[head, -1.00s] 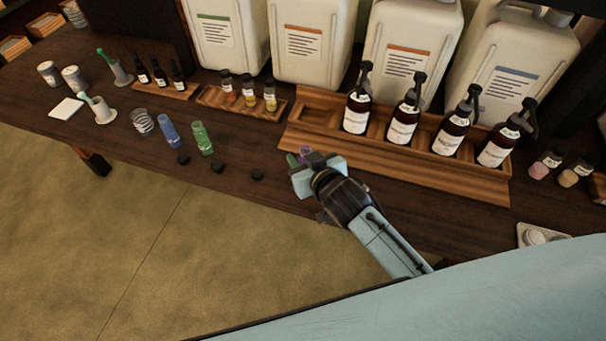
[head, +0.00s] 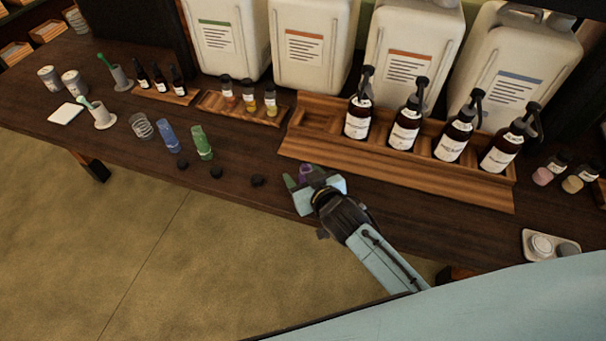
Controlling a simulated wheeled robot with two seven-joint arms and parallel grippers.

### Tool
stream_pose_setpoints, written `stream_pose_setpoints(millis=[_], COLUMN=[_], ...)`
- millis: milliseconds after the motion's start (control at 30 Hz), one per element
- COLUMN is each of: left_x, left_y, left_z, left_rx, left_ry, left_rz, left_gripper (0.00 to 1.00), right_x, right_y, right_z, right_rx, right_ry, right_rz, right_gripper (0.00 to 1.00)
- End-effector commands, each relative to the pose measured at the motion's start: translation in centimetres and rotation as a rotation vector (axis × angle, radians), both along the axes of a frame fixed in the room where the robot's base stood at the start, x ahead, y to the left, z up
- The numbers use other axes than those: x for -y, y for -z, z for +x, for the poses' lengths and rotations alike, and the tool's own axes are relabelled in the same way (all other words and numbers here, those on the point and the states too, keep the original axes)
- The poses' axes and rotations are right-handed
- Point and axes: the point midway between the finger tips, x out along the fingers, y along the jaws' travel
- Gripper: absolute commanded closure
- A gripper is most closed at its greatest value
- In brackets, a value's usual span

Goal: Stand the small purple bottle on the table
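The small purple bottle (head: 305,172) shows only in part, just past my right gripper (head: 305,179), near the front of the dark table (head: 235,165). My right gripper comes in from the lower right and its fingers are around the bottle, which moves along with it. The gripper body hides the bottle's lower part, so I cannot tell whether it touches the table or how far it is tilted. My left gripper is not in view.
A blue bottle (head: 168,137) and a green bottle (head: 202,143) stand to the left, with small black caps (head: 257,180) in front. A wooden tray (head: 400,172) with brown pump bottles (head: 404,128) stands behind right. Large white canisters (head: 312,45) line the back.

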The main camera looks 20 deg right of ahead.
Motion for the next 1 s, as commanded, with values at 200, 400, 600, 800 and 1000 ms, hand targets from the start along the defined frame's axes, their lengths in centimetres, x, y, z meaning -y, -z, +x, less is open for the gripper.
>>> stream_pose_setpoints(millis=[200,400,600,800,1000], left_x=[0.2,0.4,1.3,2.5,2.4], left_y=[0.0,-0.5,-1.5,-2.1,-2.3], left_z=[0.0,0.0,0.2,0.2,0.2], left_rx=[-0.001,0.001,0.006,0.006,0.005], left_ry=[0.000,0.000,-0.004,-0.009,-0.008], left_rz=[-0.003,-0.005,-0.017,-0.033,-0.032], left_gripper=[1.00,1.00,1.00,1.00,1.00], right_x=[0.0,0.2,1.0,1.7,2.0], right_y=[0.0,-0.8,-2.5,-4.0,-4.8], right_z=[0.0,-1.1,-4.9,-8.5,-10.4], right_rx=[0.000,-0.001,-0.003,-0.002,0.000], right_ry=[0.000,0.000,0.000,0.000,0.000], right_rz=[-0.001,0.000,-0.001,0.000,0.000], right_gripper=[0.47,0.47,0.47,0.47,0.47])
